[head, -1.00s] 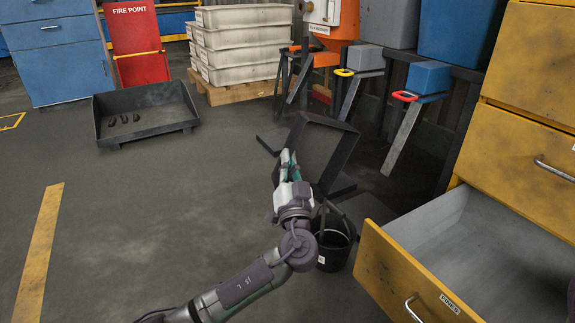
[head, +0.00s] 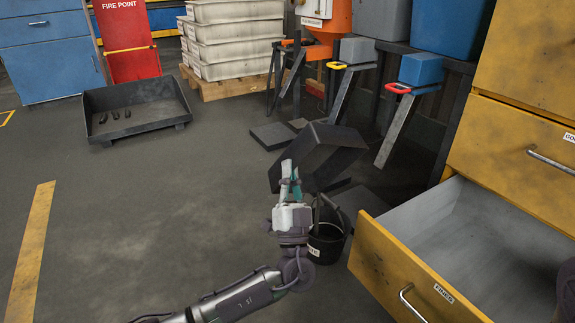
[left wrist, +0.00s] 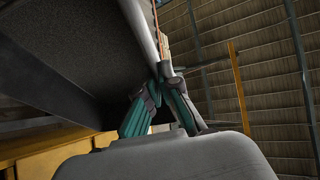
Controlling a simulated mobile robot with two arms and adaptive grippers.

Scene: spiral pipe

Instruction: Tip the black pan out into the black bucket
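My left gripper (head: 290,170) is shut on the rim of a black pan (head: 345,140). The pan is held in the air, strongly tilted, and no contents can be made out in it. In the left wrist view, the fingers (left wrist: 162,88) pinch the edge of the pan (left wrist: 70,55), whose dark surface fills the upper left. The black bucket (head: 327,245) stands upright on the floor, below the pan and just right of my left wrist, which partly hides it. I cannot tell what is inside the bucket.
An open yellow drawer (head: 392,262) is close to the bucket's right. A black floor tray (head: 150,124) with several dark pieces lies at the left. Stands with blue and grey blocks (head: 420,69) and stacked white crates (head: 235,40) are behind.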

